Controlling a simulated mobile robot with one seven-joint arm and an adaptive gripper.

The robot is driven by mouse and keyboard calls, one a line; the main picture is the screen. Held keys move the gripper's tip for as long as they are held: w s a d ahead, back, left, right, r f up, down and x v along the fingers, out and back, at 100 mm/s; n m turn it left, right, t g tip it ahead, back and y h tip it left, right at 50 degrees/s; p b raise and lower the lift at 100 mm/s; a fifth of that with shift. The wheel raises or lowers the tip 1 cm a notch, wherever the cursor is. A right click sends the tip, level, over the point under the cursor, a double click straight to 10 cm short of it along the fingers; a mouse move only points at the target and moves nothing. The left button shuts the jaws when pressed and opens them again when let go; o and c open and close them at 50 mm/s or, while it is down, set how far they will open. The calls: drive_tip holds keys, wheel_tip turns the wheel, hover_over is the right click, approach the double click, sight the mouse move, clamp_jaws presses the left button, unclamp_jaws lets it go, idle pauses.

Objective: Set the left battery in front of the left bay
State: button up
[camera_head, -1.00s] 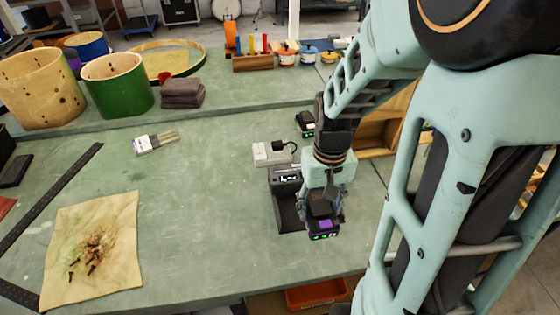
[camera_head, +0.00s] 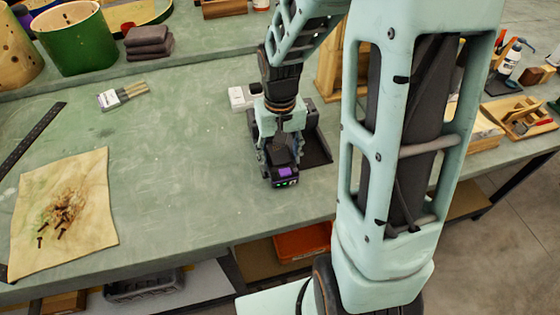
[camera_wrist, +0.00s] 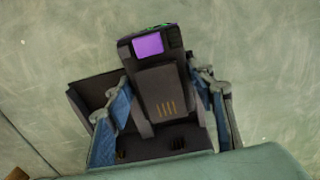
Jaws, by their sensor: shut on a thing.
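The battery (camera_head: 285,175) is a dark block with a purple label and small green lights at its front end. My gripper (camera_head: 280,152) is shut on it, above or at the green bench top, left of the charger. In the wrist view the battery (camera_wrist: 148,46) lies between the two blue-padded fingers of my gripper (camera_wrist: 162,96). I cannot tell whether it touches the bench. The dark charger (camera_head: 318,150) shows right of my gripper; its dark edge (camera_wrist: 88,92) shows at left in the wrist view. My gripper and arm hide most of its bays.
A white box (camera_head: 240,97) stands behind my gripper. A stained cloth (camera_head: 85,235) with several screws, a brush (camera_head: 122,95) and a black ruler (camera_head: 30,140) lie at left. An orange bin (camera_head: 302,243) sits below the front edge. Bench between cloth and gripper is clear.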

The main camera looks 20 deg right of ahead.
sight(280, 156)
drive_tip(key=shift+f, duration=0.1)
drive_tip(key=o, duration=1.7)
wheel_tip(280, 156, up, 12)
drive_tip(key=shift+r+p, duration=0.15)
drive_tip(key=shift+p, duration=0.55)
